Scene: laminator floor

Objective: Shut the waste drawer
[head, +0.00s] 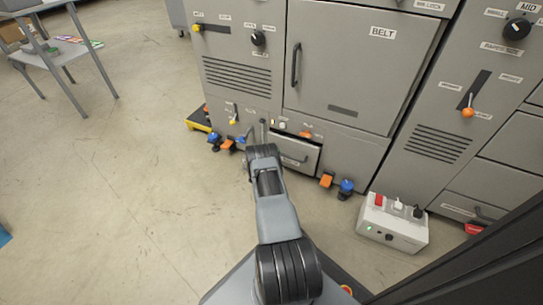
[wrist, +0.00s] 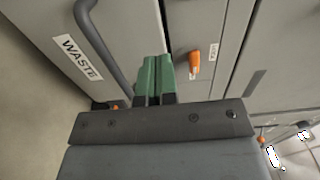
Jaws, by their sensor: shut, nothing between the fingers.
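The waste drawer (head: 302,158) is low in the grey machine, under the BELT door. Its front appears to stand out a little from the cabinet, with a dark gap along the top. My arm covers its left part in the head view. In the wrist view the drawer front (wrist: 45,22) fills the upper left, with its WASTE label and a dark bar handle (wrist: 103,48). My gripper (wrist: 155,66) has green fingers closed together with nothing between them. They point at the drawer front beside the handle, not around it. I cannot tell whether they touch it.
Orange and blue fittings (head: 336,184) stick out low, right of the drawer, with more (head: 222,142) to the left. A white switch box (head: 393,222) stands on the floor at right. A grey table (head: 62,50) is far left.

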